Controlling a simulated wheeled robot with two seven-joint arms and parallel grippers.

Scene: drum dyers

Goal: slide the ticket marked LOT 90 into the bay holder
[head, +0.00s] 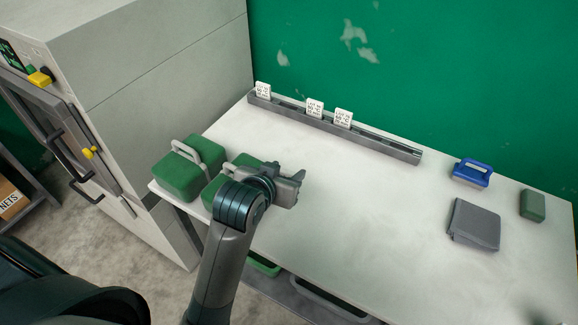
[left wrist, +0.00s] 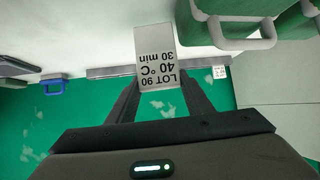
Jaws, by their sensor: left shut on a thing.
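The ticket marked LOT 90 (left wrist: 156,52) is a white card that also reads 40 °C and 30 min. In the left wrist view it is held between the fingertips of my left gripper (left wrist: 158,82). In the head view this gripper (head: 298,188) is over the left part of the table, beside the green cases; the ticket cannot be made out there. A long grey slotted rail (head: 385,147), which looks like the bay holder, lies along the back of the table, apart from the gripper. Three white tickets stand in it, with its right part empty. My right gripper is not in view.
Green handled cases (head: 178,176) stand at the table's left end, one partly behind my left arm. A blue handled item (head: 471,172), a grey wedge-shaped block (head: 474,226) and a small green block (head: 532,205) sit at the right. The table's middle is clear. A large machine (head: 150,80) stands left.

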